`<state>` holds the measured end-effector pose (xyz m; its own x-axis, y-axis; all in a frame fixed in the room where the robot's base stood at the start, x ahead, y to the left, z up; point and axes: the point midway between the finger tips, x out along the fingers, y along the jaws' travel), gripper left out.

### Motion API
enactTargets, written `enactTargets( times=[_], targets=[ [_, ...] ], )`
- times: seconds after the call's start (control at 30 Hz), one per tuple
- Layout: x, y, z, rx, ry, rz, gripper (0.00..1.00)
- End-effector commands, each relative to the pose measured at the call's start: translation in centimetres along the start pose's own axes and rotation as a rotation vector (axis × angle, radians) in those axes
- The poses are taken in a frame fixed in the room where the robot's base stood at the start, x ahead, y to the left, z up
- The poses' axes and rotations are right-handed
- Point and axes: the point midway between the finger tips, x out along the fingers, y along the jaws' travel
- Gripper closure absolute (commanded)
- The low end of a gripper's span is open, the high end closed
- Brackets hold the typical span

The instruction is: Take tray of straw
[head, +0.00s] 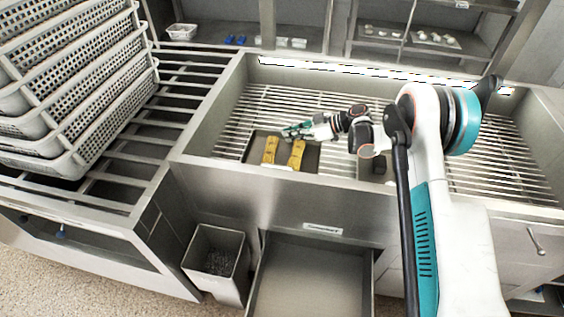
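A shallow dark tray (312,157) lies on the slatted rack inside the metal basin, near its front wall. Two yellow pieces (296,154) lie side by side in it; I cannot tell whether they are straw. My gripper (288,132) reaches in from the right over the far edge of the tray, just behind the yellow pieces. Its fingers are small in the view. I cannot tell whether it touches the tray or whether it is open.
Stacked perforated baskets (75,90) stand on the slatted counter at left. A bin (215,262) stands below the basin, beside an open, empty drawer (310,280). Shelves behind hold a small white basket (181,32) and small items.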

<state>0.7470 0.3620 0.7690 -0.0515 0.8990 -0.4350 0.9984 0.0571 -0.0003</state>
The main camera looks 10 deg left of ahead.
Motion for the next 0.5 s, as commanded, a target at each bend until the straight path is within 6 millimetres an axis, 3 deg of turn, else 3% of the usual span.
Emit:
enactTargets(
  times=[0.07, 0.1, 0.5],
  targets=[
    [-0.05, 0.00, -0.05, 0.000, 0.000, 0.000, 0.93],
    [-0.06, 0.00, -0.05, 0.000, 0.000, 0.000, 1.00],
    [-0.10, 0.01, -0.13, 0.001, 0.001, 0.000, 1.00]
  ],
)
